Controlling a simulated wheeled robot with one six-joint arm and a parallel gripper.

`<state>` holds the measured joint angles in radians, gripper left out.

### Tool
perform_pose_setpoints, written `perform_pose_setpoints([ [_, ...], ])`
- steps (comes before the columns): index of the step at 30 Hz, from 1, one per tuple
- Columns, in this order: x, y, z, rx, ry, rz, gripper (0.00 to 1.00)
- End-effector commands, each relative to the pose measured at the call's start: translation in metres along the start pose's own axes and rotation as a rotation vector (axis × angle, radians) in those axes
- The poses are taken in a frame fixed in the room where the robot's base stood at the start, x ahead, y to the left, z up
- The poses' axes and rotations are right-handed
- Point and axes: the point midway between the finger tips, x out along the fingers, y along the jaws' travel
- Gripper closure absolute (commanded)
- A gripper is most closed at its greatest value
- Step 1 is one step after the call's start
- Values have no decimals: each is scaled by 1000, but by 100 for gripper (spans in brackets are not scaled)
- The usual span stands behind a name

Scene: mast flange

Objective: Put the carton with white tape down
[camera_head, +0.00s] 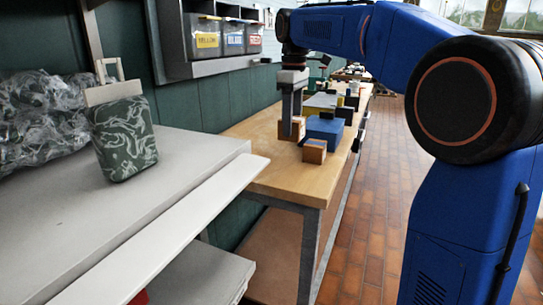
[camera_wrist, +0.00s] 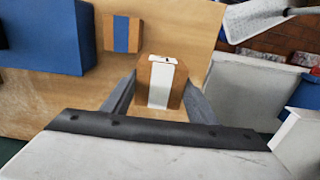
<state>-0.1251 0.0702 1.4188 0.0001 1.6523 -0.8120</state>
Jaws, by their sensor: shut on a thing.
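The carton with white tape (camera_wrist: 162,84) is a small brown box with a white strip over its top and side. My gripper (camera_wrist: 160,80) is shut on it, one finger on each side. In the head view my gripper (camera_head: 292,132) is over the near part of the wooden workbench (camera_head: 262,168), and only a little of the orange-brown carton shows beside the fingers. I cannot tell whether its underside touches the bench top.
A carton with blue tape (camera_wrist: 122,35) stands close by, also in the head view (camera_head: 314,151). A blue box (camera_head: 325,129) is behind it. A grey counter (camera_head: 60,215) with a green patterned canister (camera_head: 124,138) is at left. Bare bench lies nearer the front edge.

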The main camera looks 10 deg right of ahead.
Motion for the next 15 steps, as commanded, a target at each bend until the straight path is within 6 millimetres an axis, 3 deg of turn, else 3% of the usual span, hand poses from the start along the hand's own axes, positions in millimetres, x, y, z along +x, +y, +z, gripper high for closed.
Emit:
perform_pose_setpoints([
  [9,46,0,0,-6,-1,-1,76],
  [15,58,0,0,-5,0,0,76],
])
